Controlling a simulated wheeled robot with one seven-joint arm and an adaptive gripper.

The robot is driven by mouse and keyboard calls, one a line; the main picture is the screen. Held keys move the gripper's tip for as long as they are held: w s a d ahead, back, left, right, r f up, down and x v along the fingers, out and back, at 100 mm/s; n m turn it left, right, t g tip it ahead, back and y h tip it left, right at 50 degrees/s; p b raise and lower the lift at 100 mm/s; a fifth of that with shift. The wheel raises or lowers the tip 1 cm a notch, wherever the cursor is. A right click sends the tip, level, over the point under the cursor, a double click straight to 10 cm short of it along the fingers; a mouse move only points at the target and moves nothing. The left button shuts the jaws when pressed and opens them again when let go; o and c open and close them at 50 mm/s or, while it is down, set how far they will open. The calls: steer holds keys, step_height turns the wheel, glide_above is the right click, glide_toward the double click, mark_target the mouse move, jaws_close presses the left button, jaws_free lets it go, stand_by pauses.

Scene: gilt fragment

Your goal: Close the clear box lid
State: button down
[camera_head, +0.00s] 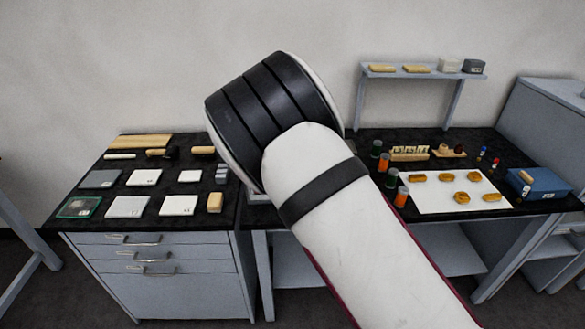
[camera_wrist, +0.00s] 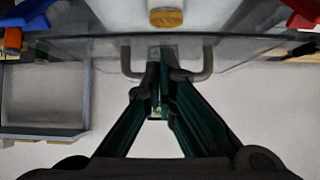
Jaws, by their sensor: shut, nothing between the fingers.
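In the wrist view, a clear see-through panel (camera_wrist: 250,50) spans the upper part of the picture, with a grey U-shaped handle (camera_wrist: 207,62) on it. It looks like the clear lid; its box is not plainly visible, and I cannot tell how far the lid is open. My gripper (camera_wrist: 160,65) has its dark green fingers together and empty. Its tips overlap the middle of the handle in the picture; I cannot tell whether they touch it. In the head view, my arm covers the middle of the bench and hides my gripper and any lid there.
In the head view, a white sheet with brown pieces (camera_head: 447,205) and a blue box (camera_head: 539,184) lie on the right bench. Orange bottles (camera_head: 401,196) stand beside my arm. A small shelf (camera_head: 424,72) stands behind.

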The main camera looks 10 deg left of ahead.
step_height(320, 180, up, 5)
steer(key=p, duration=0.1)
steer(key=s+d+f, duration=0.2)
steer(key=s+f, duration=0.4)
steer(key=s, duration=0.3)
steer(key=s+d+r+m+g, duration=0.1)
steer(key=s+d+r, duration=0.2)
steer(key=d+r, duration=0.4)
steer(key=s+d+r+m+g+h+b, duration=0.1)
steer(key=s+d+r, duration=0.2)
steer(key=d+r, duration=0.35)
steer(key=s+d+r+m+g, duration=0.1)
steer(key=s+d+r+m, duration=0.15)
steer(key=d+r, duration=0.4)
steer(key=s+d+r, duration=0.2)
steer(key=s+d, duration=0.2)
steer(key=s, duration=0.4)
steer(key=s+d+r+n+g+h, duration=0.1)
steer(key=s+d, duration=0.3)
steer(key=s, duration=0.4)
steer(key=s+d+r+b, duration=0.1)
steer(key=s+d+r, duration=0.3)
steer(key=s, duration=0.5)
steer(key=shift+n+h, duration=0.3)
steer(key=shift+n, duration=0.05)
